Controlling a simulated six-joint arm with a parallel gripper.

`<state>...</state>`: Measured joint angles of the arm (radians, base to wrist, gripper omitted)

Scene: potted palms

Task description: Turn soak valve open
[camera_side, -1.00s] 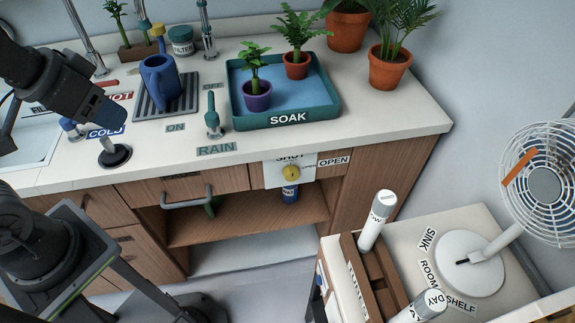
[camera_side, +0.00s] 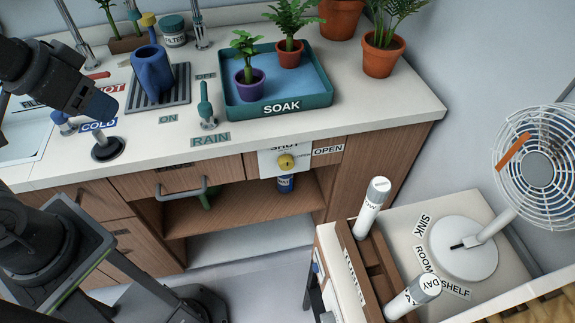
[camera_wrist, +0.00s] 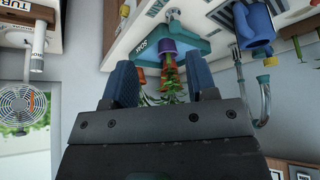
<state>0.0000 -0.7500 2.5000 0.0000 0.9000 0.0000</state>
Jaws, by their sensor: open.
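The soak valve is a round yellow knob (camera_side: 286,162) on a white plate (camera_side: 268,166) on the counter's front, below the tray marked SOAK. A SHUT label, partly cut off from view, is above the knob, and an OPEN label (camera_side: 328,150) is to its right. The knob's exact turn is too small to read. My gripper (camera_side: 102,106) hangs over the counter's left part near the COLD label, well left of the knob and apart from it. In the wrist view, my gripper's two blue fingers (camera_wrist: 166,82) are spread with nothing between them. I cannot make out the knob there.
The blue-green SOAK tray (camera_side: 236,114) holds two potted palms. A blue jug (camera_side: 152,75) stands on a drain rack, and the RAIN lever (camera_side: 206,105) rises between my gripper and the tray. A bar handle (camera_side: 182,190) juts out below. A fan (camera_side: 540,168) stands at the right.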

